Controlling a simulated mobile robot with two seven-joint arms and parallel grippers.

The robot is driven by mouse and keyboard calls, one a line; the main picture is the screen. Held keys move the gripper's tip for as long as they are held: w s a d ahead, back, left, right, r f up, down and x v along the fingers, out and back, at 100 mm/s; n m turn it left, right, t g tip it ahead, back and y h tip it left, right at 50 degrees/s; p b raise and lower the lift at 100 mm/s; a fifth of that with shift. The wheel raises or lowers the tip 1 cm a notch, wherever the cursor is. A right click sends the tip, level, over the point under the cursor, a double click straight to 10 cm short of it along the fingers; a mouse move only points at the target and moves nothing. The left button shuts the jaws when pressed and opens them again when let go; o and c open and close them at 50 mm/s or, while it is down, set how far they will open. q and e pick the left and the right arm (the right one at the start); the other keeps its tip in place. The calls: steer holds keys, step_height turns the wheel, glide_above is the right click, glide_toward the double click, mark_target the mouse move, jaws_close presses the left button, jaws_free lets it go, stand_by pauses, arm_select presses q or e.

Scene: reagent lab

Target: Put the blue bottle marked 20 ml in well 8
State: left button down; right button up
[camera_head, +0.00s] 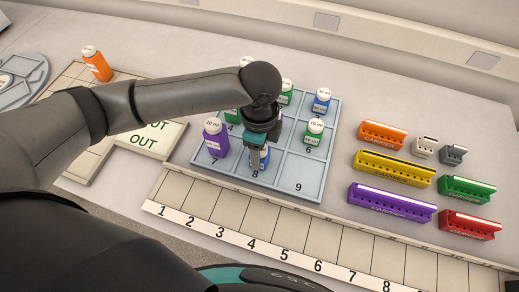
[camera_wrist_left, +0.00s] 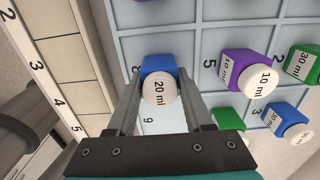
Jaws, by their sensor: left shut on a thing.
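The blue bottle marked 20 ml (camera_wrist_left: 160,83) has a white cap and sits between the fingers of my left gripper (camera_wrist_left: 156,92), which is shut on it. In the head view my left gripper (camera_head: 258,150) points down over well 8 of the light blue tray (camera_head: 283,180), and the blue bottle (camera_head: 265,156) shows partly behind the fingers. The bottle looks upright at well 8; I cannot tell whether it rests on the tray floor. The number 8 is partly covered. My right gripper is not in view.
A purple bottle (camera_head: 215,138) stands in well 7, close left of the gripper. A green bottle (camera_head: 313,132) is in well 6 and another blue bottle (camera_head: 321,101) in well 3. Well 9 is empty. Coloured racks (camera_head: 392,168) stand to the right, an orange bottle (camera_head: 98,65) at far left.

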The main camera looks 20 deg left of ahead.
arm_select(q)
steer(key=shift+c, duration=1.5)
jaws_free()
steer(key=shift+f, duration=0.1)
step_height(320, 180, up, 12)
steer(key=p, duration=0.2)
steer(key=shift+r, duration=0.2)
